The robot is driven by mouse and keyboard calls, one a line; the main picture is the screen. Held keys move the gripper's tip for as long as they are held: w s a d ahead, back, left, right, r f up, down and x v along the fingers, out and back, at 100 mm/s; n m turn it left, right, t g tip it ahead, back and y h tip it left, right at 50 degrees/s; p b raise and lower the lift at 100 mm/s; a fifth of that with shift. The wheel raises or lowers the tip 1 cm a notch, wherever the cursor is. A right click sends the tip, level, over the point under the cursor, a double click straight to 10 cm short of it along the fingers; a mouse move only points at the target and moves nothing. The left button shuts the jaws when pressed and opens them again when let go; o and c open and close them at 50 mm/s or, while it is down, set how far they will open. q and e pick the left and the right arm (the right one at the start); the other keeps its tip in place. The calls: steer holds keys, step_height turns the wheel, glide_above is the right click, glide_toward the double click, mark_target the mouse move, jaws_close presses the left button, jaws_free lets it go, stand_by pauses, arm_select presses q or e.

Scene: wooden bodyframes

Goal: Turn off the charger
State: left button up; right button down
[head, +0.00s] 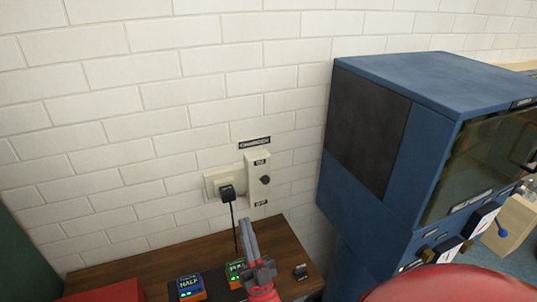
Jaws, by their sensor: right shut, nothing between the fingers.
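A cream switch box (257,177) is mounted on the white brick wall under a small dark label (255,143), whose text looks like "charger". The box has a dark knob (265,180) about midway between an upper tag that seems to read ON and a lower one that seems to read OFF. A black plug (227,192) sits in the wall socket (209,181) left of the box, its cord hanging down. My right gripper (247,224) is shut and empty, pointing up below the switch box, apart from the knob in the picture. My left gripper is out of view.
A wooden table (150,262) stands below, with a battery-like unit marked HALF (190,288), another unit (236,272) partly behind my gripper and a small dark block (300,272). A large blue cabinet (400,190) stands close on the right.

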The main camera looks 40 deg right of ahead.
steer(key=w+d+g, duration=0.4)
steer(key=d+g, duration=0.2)
steer(key=d, duration=0.2)
steer(key=w+d+r+m+g+y, duration=0.1)
steer(key=w+d+g, duration=0.4)
steer(key=d, duration=0.3)
steer(key=shift+d+m+g, duration=0.25)
steer(key=shift+m+g, duration=0.05)
steer(key=shift+g, duration=0.5)
